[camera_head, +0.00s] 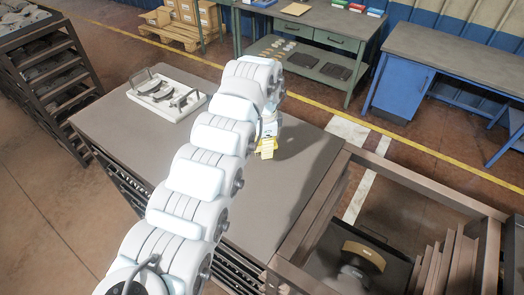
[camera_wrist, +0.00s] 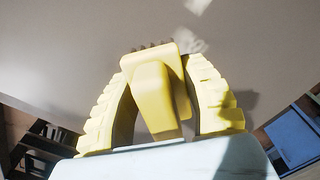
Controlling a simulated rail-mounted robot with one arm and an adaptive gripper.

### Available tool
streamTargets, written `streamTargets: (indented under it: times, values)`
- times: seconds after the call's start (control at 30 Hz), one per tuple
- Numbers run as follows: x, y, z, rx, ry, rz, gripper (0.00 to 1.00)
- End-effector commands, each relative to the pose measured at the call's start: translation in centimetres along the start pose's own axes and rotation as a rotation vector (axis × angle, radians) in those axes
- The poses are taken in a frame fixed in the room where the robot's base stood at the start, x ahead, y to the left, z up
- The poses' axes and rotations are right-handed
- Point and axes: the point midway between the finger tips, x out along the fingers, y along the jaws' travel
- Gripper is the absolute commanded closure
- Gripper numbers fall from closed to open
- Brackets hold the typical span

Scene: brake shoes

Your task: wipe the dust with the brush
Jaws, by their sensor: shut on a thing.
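My gripper (camera_head: 267,148) is over the right part of the grey tabletop (camera_head: 270,205) in the head view. In the wrist view its two ribbed yellow fingers, with my gripper (camera_wrist: 160,95) seen from behind, are closed around a yellow brush (camera_wrist: 154,90). The brush has a thick handle and a row of short dark bristles at its far end. A faint, pale speckled patch (camera_wrist: 190,42), which looks like dust, lies on the surface beside the bristles. I cannot tell whether the bristles touch the surface. No dust is clear in the head view.
A white tray (camera_head: 148,101) with dark brake shoes stands at the table's far left. A brown metal frame (camera_head: 310,215) with a brake shoe on a stand (camera_head: 363,256) adjoins the right side. A dark rack (camera_head: 75,75) stands left. The tabletop around my gripper is clear.

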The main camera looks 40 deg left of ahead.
Motion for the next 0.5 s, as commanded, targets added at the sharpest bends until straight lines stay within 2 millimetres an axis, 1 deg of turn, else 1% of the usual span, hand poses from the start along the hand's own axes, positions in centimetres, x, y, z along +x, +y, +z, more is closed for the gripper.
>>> streamTargets:
  times: [0.1,0.3,0.5]
  values:
    - [-1.2,0.0,-0.3,0.004,0.002,-0.003,0.94]
    - [-2.7,0.2,-0.5,0.007,0.0,0.001,0.94]
    - [-3.4,0.3,-0.7,0.009,0.0,0.001,0.94]
